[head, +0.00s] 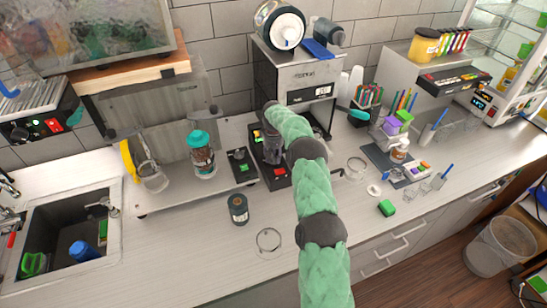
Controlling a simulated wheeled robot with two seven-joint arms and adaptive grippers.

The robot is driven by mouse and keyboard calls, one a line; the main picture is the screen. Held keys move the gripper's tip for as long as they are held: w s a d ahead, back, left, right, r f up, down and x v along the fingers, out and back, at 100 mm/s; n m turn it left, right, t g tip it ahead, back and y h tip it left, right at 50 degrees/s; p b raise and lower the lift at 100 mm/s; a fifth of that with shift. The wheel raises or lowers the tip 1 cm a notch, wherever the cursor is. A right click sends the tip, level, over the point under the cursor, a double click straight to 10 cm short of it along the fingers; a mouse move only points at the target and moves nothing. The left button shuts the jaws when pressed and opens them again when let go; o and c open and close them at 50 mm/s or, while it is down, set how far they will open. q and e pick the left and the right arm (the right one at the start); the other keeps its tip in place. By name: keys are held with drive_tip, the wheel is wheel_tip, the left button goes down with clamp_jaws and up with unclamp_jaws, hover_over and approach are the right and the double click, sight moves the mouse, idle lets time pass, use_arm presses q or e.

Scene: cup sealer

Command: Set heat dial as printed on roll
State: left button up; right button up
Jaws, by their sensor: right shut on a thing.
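The cup sealer (307,80) stands at the back centre against the tiled wall. A large film roll (286,30) is on top of it; its print is too small to read. A black control box (279,183) with a red button sits on the counter at the sealer's front left. My right gripper (272,158) points down onto this box and is shut on what looks like its heat dial. The fingers hide the dial, so its setting cannot be read. My left gripper is not in view.
A smaller black box with a knob (239,154) stands left of the control box. A jar with a teal lid (201,158), a dark can (238,209) and a glass ring (268,240) are nearby. A sink (70,215) is at left. The front counter is mostly clear.

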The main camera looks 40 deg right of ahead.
drive_tip(key=shift+w+d+r, duration=0.1)
drive_tip(key=shift+w+r, duration=0.1)
drive_tip(key=shift+r, duration=0.05)
drive_tip(key=o, duration=1)
drive_tip(key=shift+o, duration=0.7)
drive_tip(key=shift+f, duration=0.2)
wheel_tip(320, 180, up, 12)
